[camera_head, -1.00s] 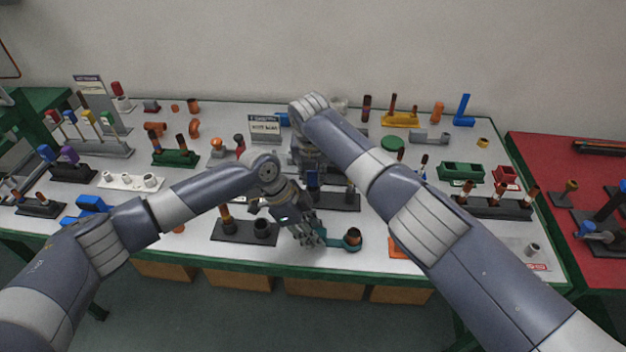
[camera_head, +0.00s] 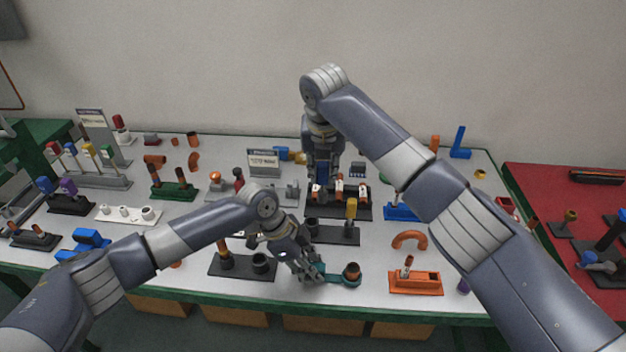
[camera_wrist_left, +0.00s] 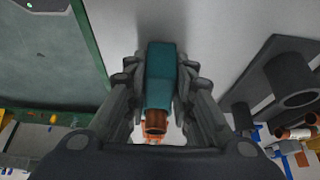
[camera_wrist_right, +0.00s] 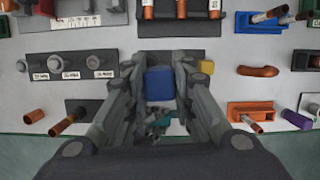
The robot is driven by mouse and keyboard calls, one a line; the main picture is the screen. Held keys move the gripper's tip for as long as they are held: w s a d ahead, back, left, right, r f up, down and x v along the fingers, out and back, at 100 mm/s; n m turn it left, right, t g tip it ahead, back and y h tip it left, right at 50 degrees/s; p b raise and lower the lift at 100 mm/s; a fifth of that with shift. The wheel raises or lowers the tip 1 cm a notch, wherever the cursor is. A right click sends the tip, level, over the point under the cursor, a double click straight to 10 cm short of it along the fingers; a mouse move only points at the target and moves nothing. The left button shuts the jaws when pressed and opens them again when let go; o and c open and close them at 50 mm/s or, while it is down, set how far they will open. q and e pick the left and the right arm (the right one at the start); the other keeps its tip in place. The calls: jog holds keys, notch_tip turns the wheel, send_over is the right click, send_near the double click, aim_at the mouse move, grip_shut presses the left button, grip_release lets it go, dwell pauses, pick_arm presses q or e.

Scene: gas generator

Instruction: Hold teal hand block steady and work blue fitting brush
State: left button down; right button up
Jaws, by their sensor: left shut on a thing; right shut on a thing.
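The teal hand block (camera_head: 345,280) is held low over the front of the table by my left gripper (camera_head: 314,271), which is shut on it. The block also shows between the fingers in the left wrist view (camera_wrist_left: 165,75), with a copper fitting (camera_wrist_left: 155,122) at its end. My right gripper (camera_wrist_right: 160,78) is shut on the blue fitting brush, whose blue handle (camera_wrist_right: 159,86) shows between its fingers. In the head view the blue handle (camera_head: 322,170) is above the table, behind the teal block and apart from it. The brush's lower end is hidden.
A black stand (camera_head: 335,238) with a yellow-topped piece is behind the teal block. A black rack of labelled fittings (camera_head: 340,207) lies farther back. An orange holder (camera_head: 416,282) is to the right, a dark two-socket base (camera_head: 240,270) to the left.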

jog(key=s+d+n, duration=0.1)
jog(key=s+d, duration=0.3)
jog(key=s, duration=0.2)
jog(key=s+d+f+n, duration=0.1)
jog(key=s+d, duration=0.3)
jog(key=s, duration=0.3)
jog(key=shift+d+n+y, duration=0.15)
jog(key=shift+n+y, duration=0.25)
jog(key=shift+s+f, duration=0.1)
jog(key=shift+f, duration=0.05)
jog(key=shift+f, duration=2.75)
jog(key=shift+f, duration=0.25)
jog(key=shift+f, duration=1)
